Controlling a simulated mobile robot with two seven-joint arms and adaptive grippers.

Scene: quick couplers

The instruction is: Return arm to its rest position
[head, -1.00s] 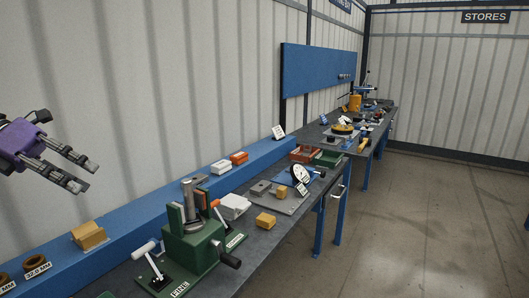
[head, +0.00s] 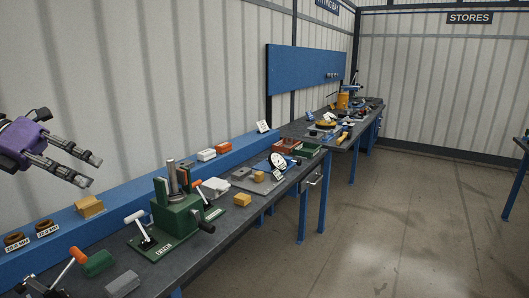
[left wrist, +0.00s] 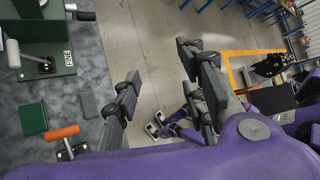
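My left gripper (head: 91,171) is open and empty in the head view. It hangs in the air at the left, above the blue ledge of the workbench and in front of the corrugated wall. In the left wrist view its two fingers (left wrist: 160,78) stand wide apart with nothing between them, and the floor shows below. In that view a smaller purple part with grey tips (left wrist: 168,124) shows lower down, beyond the fingers. It looks like my right gripper, but its opening is unclear. The head view does not show my right gripper.
A green vise (head: 178,212) stands on the workbench (head: 200,262). Nearby are a white-handled lever (head: 143,232), an orange-handled lever (head: 68,268) and a green block (head: 98,263). Bushings (head: 46,226) and a tan block (head: 89,206) sit on the ledge. Open floor (head: 400,220) lies to the right.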

